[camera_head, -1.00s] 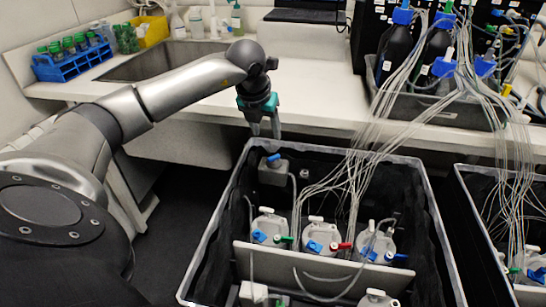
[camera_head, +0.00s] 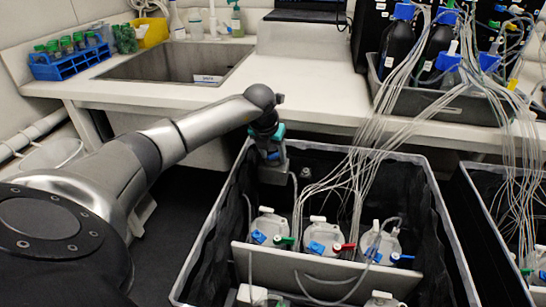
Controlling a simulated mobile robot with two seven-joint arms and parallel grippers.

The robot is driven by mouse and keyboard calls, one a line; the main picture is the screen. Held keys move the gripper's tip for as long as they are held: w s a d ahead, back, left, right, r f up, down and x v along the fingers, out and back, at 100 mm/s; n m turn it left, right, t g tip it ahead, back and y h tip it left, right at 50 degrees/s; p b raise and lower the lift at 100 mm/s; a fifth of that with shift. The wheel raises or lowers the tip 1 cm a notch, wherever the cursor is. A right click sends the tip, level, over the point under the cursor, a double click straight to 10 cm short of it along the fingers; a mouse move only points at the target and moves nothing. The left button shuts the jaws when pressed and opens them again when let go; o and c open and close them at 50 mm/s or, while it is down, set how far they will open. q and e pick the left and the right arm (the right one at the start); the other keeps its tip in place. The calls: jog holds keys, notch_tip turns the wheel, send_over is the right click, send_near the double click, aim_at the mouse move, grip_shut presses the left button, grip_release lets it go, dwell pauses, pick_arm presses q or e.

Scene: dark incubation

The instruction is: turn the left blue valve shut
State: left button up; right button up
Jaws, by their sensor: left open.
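Another blue valve (camera_head: 259,237) is on the leftmost white-lidded vessel (camera_head: 270,226) in the crate, nearer to me. My right gripper is not in view.
Two more lidded vessels (camera_head: 323,238) (camera_head: 380,244) stand in a row behind a pale divider (camera_head: 310,268). Many thin tubes (camera_head: 350,170) run from the bench bottles (camera_head: 396,45) into the crate. The bench edge (camera_head: 330,118) lies just behind the crate. A second crate (camera_head: 490,235) stands at right.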

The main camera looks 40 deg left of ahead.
pick_arm(q)
jog(key=shift+w+f, duration=0.1)
jog(key=shift+f, duration=0.15)
grip_shut()
dwell(0.4)
